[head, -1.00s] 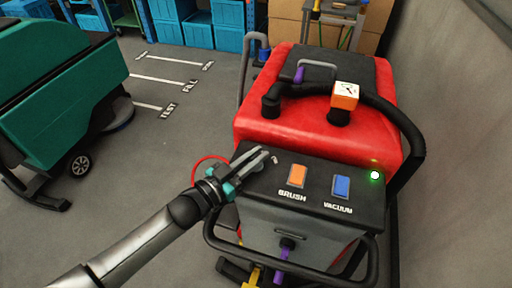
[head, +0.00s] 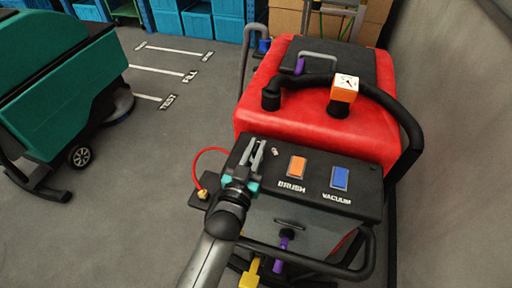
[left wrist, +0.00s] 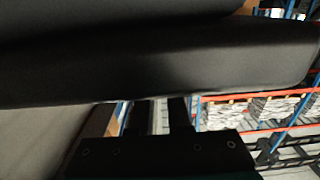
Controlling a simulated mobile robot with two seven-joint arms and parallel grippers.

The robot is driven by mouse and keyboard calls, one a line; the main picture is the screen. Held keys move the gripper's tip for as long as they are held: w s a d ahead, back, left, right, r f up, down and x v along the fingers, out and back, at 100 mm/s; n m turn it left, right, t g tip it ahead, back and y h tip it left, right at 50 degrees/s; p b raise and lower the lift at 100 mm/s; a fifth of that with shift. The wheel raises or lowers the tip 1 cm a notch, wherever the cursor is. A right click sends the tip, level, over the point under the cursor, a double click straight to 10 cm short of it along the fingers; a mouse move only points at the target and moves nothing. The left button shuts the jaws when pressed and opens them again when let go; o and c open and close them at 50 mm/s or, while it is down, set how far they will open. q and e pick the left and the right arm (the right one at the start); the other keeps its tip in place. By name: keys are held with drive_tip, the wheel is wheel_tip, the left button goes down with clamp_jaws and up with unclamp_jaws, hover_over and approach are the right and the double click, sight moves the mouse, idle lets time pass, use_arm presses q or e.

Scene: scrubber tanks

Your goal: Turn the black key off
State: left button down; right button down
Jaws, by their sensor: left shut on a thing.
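The red scrubber machine (head: 315,120) has a dark control panel (head: 315,175) at its front. My left gripper (head: 257,148) is at the panel's left end, left of the orange BRUSH switch (head: 297,167). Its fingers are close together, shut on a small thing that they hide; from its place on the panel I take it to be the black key. I cannot make out the key or which way it is turned. In the left wrist view my left fingers (left wrist: 157,115) reach up to a dark surface. My right gripper is out of view.
A blue VACUUM switch (head: 340,178) sits right of the orange one. A black handle bar (head: 310,262) runs below the panel. A red cable (head: 197,165) loops at the left. A green machine (head: 55,95) stands left, with open floor between.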

use_arm(q)
drive_tip(key=shift+r, duration=0.1)
idle(0.3)
drive_tip(key=c, duration=0.9)
unclamp_jaws()
drive_tip(key=shift+o, duration=0.2)
drive_tip(key=shift+s+a, duration=0.1)
drive_tip(key=shift+s, duration=0.35)
drive_tip(key=v, duration=1.4)
drive_tip(key=shift+b, duration=0.45)
drive_tip(key=shift+s, duration=0.1)
